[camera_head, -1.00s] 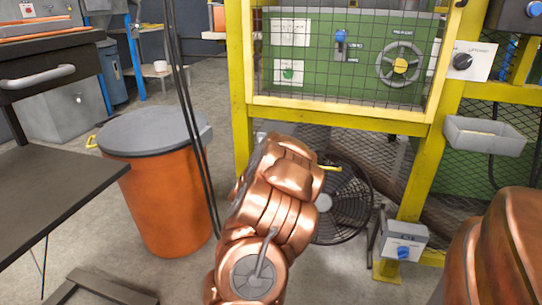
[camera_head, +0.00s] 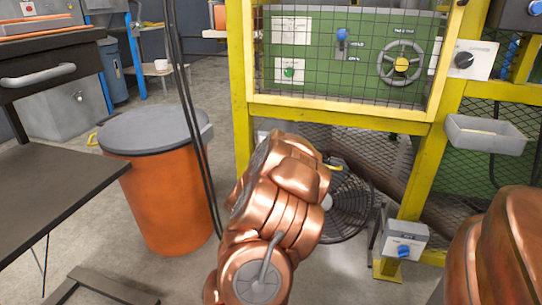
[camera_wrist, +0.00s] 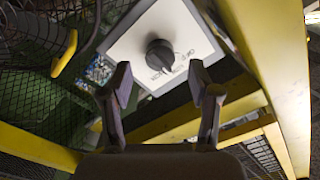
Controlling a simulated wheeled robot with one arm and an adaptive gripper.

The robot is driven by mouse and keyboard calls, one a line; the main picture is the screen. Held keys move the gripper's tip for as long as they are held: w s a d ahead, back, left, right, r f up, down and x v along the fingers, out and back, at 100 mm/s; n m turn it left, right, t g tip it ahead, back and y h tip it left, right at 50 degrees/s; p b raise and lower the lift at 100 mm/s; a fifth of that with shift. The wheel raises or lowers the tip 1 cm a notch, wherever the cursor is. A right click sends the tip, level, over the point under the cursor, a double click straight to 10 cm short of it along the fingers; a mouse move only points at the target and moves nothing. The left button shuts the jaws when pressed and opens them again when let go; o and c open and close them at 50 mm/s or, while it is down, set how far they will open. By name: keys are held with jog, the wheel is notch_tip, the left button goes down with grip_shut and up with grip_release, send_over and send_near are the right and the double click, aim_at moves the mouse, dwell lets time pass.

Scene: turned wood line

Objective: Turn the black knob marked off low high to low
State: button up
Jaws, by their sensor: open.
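The black knob (camera_head: 464,60) sits on a white plate (camera_head: 482,66) fixed to the yellow frame, at the upper right of the head view. In the wrist view a black knob (camera_wrist: 160,55) stands on a white plate (camera_wrist: 185,22), with small lettering beside it that is partly legible. My gripper (camera_wrist: 162,88) is open and empty. Its two fingers point toward the plate, and the knob shows between and beyond the fingertips, apart from them. The head view does not show my gripper; only my copper arm links are visible there. The knob's exact pointer setting is too small to tell.
Yellow beams (camera_wrist: 262,55) run close to the right of the plate in the wrist view. A grey tray (camera_head: 486,134) hangs below the knob in the head view. A black fan (camera_head: 348,212) and a blue-knobbed box (camera_head: 405,240) stand low. An orange bin (camera_head: 160,200) is left.

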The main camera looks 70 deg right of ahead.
jog(key=a, duration=0.4)
jog(key=shift+s+a, duration=0.1)
jog(key=shift+s, duration=0.15)
dwell(0.3)
